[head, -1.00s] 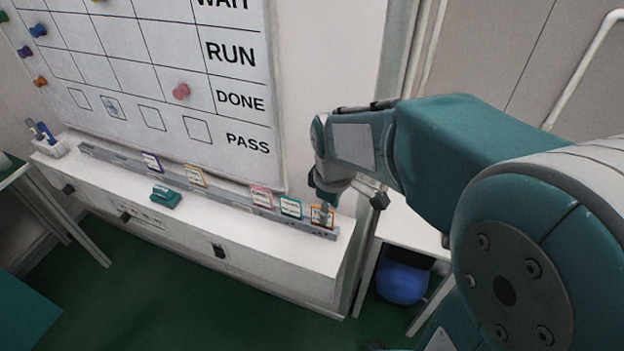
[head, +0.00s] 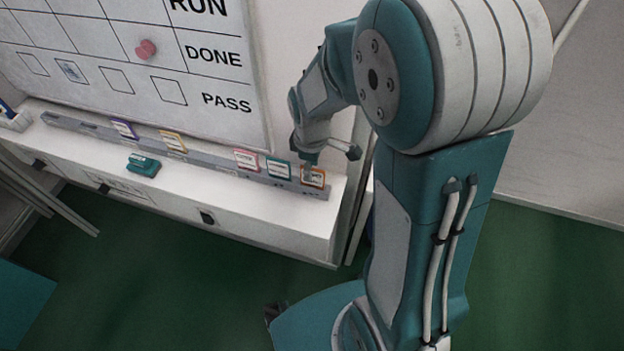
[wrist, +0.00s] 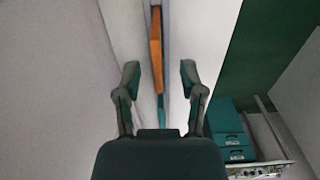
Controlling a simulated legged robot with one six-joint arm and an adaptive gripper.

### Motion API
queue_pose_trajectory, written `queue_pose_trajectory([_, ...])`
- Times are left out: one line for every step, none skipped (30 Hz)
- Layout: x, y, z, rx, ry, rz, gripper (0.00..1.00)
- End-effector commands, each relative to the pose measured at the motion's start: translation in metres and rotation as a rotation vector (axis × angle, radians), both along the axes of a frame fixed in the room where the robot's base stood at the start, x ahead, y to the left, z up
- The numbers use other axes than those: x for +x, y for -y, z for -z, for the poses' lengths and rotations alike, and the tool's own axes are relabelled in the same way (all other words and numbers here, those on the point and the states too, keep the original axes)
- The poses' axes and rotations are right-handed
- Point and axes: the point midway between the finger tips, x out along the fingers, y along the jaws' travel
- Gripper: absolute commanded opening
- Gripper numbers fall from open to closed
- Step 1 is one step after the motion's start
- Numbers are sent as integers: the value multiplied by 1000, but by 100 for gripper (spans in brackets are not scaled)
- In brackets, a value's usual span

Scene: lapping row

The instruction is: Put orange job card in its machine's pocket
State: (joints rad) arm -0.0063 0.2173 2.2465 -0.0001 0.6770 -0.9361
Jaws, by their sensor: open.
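The orange job card (head: 313,177) stands upright at the right end of a grey slotted rail (head: 232,168) on a white ledge. My gripper (head: 309,170) is right at this card in the head view, partly covering it. In the wrist view my gripper (wrist: 160,74) is open. The orange card (wrist: 156,50) shows there edge-on as a narrow strip, in line with the gap between the fingertips. Neither finger is visibly touching it. I cannot make out any machine or its pocket.
Teal (head: 279,168), pink (head: 246,159), yellow (head: 173,141) and purple (head: 124,129) cards stand in the same rail; the teal one is close. A teal object (head: 143,165) lies on the ledge. A whiteboard (head: 118,50) rises behind. Green floor (head: 190,270) is open in front.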

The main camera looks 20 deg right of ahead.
Motion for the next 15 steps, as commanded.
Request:
queue_pose_trajectory([-1,2,10,0,-7,2,51])
queue_pose_trajectory([0,3,15,0,-6,2,51])
queue_pose_trajectory([0,3,21,0,-6,1,51])
queue_pose_trajectory([0,3,24,0,-5,0,51])
queue_pose_trajectory([0,3,27,0,-5,0,51])
queue_pose_trajectory([0,3,31,0,-4,0,51])
queue_pose_trajectory([0,2,32,0,-2,0,51])
queue_pose_trajectory([0,2,33,0,-1,0,51])
queue_pose_trajectory([1,2,34,0,-1,0,51])
queue_pose_trajectory([1,2,34,1,-1,0,51])
queue_pose_trajectory([1,2,34,0,0,0,51])
queue_pose_trajectory([1,2,34,0,0,0,51])
queue_pose_trajectory([1,2,34,0,0,0,51])
queue_pose_trajectory([1,2,34,0,0,0,51])
queue_pose_trajectory([1,2,34,0,0,0,42])
